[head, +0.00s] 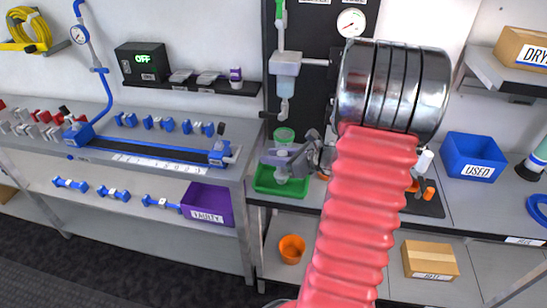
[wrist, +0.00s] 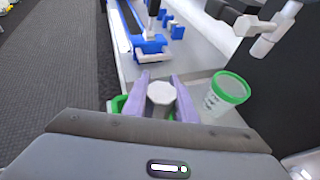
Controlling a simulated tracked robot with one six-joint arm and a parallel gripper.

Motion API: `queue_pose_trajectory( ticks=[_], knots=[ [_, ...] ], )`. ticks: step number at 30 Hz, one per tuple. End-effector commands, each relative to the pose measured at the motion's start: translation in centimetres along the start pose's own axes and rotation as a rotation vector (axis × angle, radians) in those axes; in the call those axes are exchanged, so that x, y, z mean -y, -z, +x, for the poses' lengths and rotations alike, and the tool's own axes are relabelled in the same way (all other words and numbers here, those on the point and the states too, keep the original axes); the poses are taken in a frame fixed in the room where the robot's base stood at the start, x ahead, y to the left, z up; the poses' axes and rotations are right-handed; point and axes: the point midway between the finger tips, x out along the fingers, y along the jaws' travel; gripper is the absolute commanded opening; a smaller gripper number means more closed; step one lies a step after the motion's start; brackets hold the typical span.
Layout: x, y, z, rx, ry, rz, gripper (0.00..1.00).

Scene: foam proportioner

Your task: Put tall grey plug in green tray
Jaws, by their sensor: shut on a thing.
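The tall grey plug (wrist: 161,94) is pale grey with a faceted top and sits between the two purple fingers of my gripper (wrist: 163,88) in the wrist view. My gripper (head: 284,160) is shut on it; in the head view the plug (head: 283,175) hangs below the fingers over the green tray. The green tray (head: 262,187) stands on the bench in the middle of the head view. Only a bit of the tray (wrist: 117,104) shows in the wrist view, left of the fingers. I cannot tell whether the plug touches the tray floor.
A green-rimmed clear cup (head: 284,135) is just behind the tray, close to my gripper; it also shows in the wrist view (wrist: 229,92). A clear tube under a white housing (head: 285,65) hangs above. A purple bin (head: 207,203) and a blue bin (head: 473,158) stand farther off.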

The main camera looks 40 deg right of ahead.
Motion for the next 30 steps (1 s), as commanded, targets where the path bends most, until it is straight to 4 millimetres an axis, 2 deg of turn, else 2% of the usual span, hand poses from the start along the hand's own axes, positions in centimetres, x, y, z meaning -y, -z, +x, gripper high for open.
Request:
queue_pose_trajectory(
  ticks=[13,14,15,21,30],
  knots=[
    [0.01,0.59,0.28,0.001,0.0,0.0,0.0],
    [0.01,0.56,0.26,0.001,0.0,0.0,0.27],
    [0.01,0.55,0.26,0.001,0.0,-0.001,0.3],
    [0.0,0.55,0.27,0.0,0.0,-0.001,0.44],
    [-0.01,0.42,0.23,0.001,0.0,-0.001,0.44]
  ],
)
